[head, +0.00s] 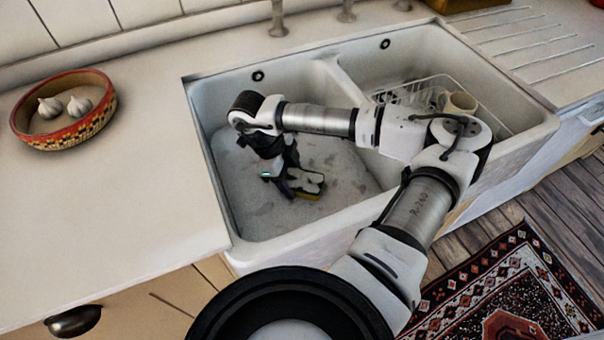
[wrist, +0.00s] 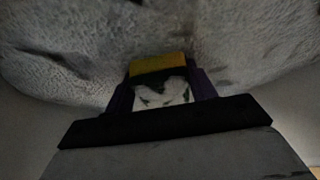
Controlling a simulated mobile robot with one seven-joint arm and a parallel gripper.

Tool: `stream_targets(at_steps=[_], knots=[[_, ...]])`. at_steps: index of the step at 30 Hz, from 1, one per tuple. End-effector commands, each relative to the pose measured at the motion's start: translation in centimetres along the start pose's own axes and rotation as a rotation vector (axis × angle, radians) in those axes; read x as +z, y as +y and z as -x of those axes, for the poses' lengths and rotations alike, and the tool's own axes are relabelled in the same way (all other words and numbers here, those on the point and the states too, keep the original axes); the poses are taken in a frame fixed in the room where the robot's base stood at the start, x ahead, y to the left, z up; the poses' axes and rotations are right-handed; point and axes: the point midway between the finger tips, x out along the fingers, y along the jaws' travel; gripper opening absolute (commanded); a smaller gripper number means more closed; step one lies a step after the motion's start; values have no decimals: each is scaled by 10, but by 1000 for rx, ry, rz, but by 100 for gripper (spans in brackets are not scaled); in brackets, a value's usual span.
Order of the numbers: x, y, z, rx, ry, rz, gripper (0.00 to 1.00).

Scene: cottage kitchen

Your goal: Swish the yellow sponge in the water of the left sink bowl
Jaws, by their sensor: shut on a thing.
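The yellow sponge (head: 307,194) is in the left sink bowl (head: 226,166), low over the greyish, foamy-looking water (head: 340,165). Its lower edge is yellow with a dark layer above. My gripper (head: 291,184) reaches down into the bowl and is shut on the sponge. In the wrist view the yellow side of the sponge (wrist: 158,66) shows between the two fingers of my gripper (wrist: 160,92), with a pale and dark patch below it. I cannot tell how deep the sponge sits in the water.
The right bowl (head: 425,52) holds a wire rack (head: 405,92) with a pale cup (head: 460,104). A divider (head: 345,82) separates the bowls. Taps stand behind the sink. A patterned bowl of garlic (head: 62,135) sits on the left counter (head: 120,200), which is otherwise clear.

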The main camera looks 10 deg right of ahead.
Motion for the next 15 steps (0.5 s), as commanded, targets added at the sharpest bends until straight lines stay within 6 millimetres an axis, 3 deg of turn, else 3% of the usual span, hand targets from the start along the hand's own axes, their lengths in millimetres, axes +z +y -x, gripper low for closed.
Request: stream_targets(at_steps=[12, 15], knots=[[36, 32, 14, -3, 0, 4, 35], [34, 29, 12, 0, 1, -6, 35]])
